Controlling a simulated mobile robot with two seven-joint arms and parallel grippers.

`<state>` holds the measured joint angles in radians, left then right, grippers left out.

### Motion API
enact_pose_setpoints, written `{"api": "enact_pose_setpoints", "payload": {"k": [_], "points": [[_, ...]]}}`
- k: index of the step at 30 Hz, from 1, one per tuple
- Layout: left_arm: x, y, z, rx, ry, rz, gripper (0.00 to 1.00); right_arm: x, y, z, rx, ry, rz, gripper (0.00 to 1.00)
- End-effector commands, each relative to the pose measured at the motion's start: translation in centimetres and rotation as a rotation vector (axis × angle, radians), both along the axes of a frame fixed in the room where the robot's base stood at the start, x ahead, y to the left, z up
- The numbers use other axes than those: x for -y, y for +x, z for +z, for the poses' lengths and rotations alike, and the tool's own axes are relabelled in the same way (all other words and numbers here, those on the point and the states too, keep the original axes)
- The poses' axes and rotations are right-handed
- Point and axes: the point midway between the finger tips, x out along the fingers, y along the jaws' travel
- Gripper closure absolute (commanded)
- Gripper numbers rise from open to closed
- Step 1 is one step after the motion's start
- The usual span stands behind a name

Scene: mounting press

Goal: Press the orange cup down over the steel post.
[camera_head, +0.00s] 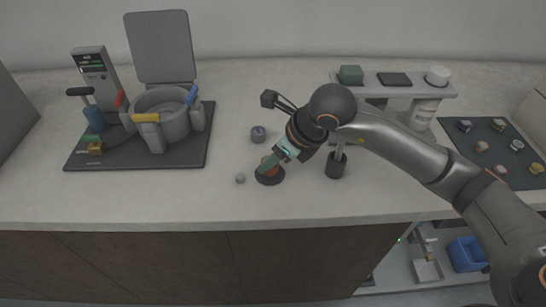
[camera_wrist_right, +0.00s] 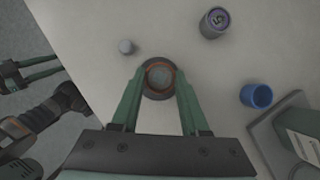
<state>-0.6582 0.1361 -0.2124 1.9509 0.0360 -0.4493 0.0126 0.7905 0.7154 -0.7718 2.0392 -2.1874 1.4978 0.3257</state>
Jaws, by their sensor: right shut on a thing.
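The orange cup (camera_head: 267,159) is between the fingertips of my right gripper (camera_head: 270,162), at a dark round base (camera_head: 270,179) near the counter's front. In the right wrist view the cup (camera_wrist_right: 160,76) shows as an orange ring with a grey middle, inside the dark base's outline. The green fingers of my right gripper (camera_wrist_right: 160,88) are shut on it from both sides. The steel post is not visible; I cannot tell how far the cup is over it.
A dark holder (camera_head: 336,166) is to the right. A pot machine on a dark mat (camera_head: 190,155) is at the left, a raised shelf (camera_head: 440,91) at the back right. The front edge is near.

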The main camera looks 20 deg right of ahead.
Motion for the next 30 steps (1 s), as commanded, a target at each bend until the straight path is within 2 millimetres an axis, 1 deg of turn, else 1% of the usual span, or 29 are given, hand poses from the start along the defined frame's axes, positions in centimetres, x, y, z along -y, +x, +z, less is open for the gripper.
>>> {"api": "enact_pose_setpoints", "payload": {"k": [7,22,23,30], "points": [[0.0,0.3,-0.3,0.007,0.000,-0.001,0.55,0.0,0.0,-0.5,-0.001,-0.001,0.000,1.00],[0.0,0.2,-1.0,0.005,0.000,0.000,0.55,0.0,0.0,-1.3,-0.001,-0.001,0.000,1.00],[0.0,0.2,-1.0,0.004,0.000,0.000,0.55,0.0,0.0,-1.2,-0.001,-0.001,0.000,0.54],[0.0,-0.1,-1.1,-0.001,0.000,-0.001,0.55,0.0,0.0,-1.2,-0.001,-0.001,0.000,0.27]]}}
